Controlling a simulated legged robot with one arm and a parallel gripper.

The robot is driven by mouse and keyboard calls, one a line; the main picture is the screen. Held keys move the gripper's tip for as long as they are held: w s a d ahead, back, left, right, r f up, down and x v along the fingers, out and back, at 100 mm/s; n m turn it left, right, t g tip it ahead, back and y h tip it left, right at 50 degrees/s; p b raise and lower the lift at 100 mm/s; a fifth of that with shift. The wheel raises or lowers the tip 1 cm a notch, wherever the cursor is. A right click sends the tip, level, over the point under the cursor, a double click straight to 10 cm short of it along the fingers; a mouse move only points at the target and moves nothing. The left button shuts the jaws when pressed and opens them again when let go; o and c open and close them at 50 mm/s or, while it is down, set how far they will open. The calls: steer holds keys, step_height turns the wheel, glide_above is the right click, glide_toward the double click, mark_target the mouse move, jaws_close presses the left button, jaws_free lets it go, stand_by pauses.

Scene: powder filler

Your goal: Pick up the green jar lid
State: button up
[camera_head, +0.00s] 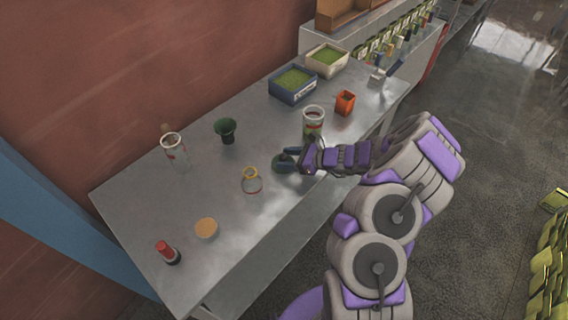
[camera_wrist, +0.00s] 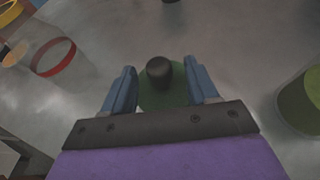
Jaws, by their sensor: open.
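The green jar lid (camera_wrist: 172,100) shows in the wrist view as a dark green disc with a black knob (camera_wrist: 159,71) on top. It lies on the metal table between the two blue fingers of my gripper (camera_wrist: 162,88). The fingers are apart, one on each side of the lid; whether they touch it I cannot tell. In the head view my gripper (camera_head: 288,160) is low over the middle of the table, and its fingers and wrist partly hide the lid.
A clear jar (camera_head: 313,122) stands just behind my gripper. A clear jar with a yellow rim (camera_head: 251,182) is to its left.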

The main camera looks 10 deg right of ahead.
steer(key=shift+b+x, duration=0.3)
steer(key=shift+x, duration=1.55)
steer(key=shift+r, duration=0.1)
steer(key=shift+d, duration=0.1)
steer(key=c, duration=1)
